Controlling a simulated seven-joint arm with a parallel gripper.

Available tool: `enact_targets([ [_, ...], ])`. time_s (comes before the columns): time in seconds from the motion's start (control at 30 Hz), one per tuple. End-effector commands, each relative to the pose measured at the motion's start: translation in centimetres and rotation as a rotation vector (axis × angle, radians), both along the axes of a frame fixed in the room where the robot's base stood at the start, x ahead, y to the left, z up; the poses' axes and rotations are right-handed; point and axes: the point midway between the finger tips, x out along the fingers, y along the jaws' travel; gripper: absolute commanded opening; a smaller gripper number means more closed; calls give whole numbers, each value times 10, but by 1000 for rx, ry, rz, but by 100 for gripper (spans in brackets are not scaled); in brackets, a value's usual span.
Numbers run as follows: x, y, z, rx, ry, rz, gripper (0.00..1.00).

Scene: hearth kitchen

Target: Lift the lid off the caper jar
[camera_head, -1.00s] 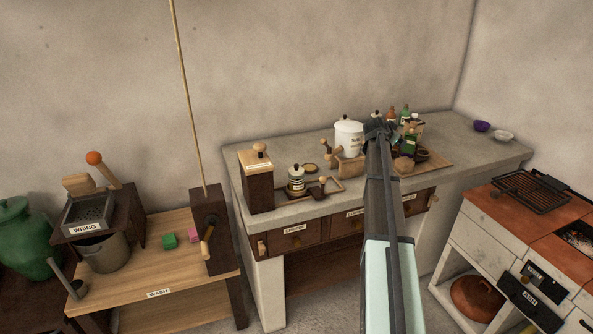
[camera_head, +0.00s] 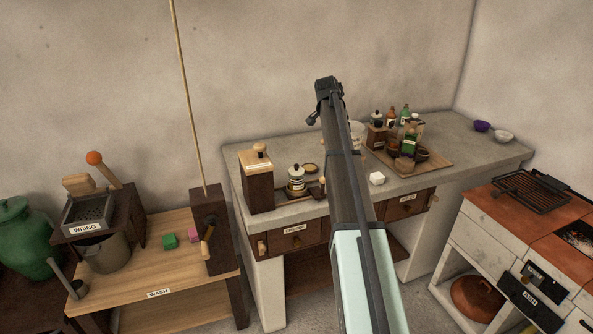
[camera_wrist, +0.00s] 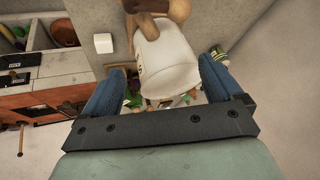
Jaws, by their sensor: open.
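A small pale jar (camera_head: 296,181) with a dark-banded label and a dark-knobbed lid stands on the left part of the counter. Another small jar (camera_head: 376,118) with a dark top stands at the back right. Their labels are too small to read, so I cannot tell which is the caper jar. My gripper (camera_head: 318,108) is raised above the counter, apart from both jars. In the wrist view my gripper (camera_wrist: 162,72) has its blue fingers wide apart with nothing held. A white crock (camera_wrist: 165,68) appears beyond and between them.
The crock (camera_head: 357,131) is mostly hidden behind my arm in the head view. A tall wooden box (camera_head: 258,188) stands left of the small jar, and a round disc (camera_head: 311,168) lies behind it. Bottles (camera_head: 404,116) crowd the right.

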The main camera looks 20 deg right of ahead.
Motion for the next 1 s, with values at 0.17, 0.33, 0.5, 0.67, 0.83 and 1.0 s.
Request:
enact_targets([
  [0.17, 2, 85, 6, 198, 201, 111, 93],
  [0.33, -7, 140, 16, 323, 340, 205, 93],
  [0.5, -14, 163, 21, 374, 403, 250, 93],
  [0.67, -16, 165, 13, 381, 411, 255, 93],
  [0.83, -16, 165, -10, 380, 411, 253, 93],
  [1.0, -16, 164, -40, 379, 410, 252, 93],
])
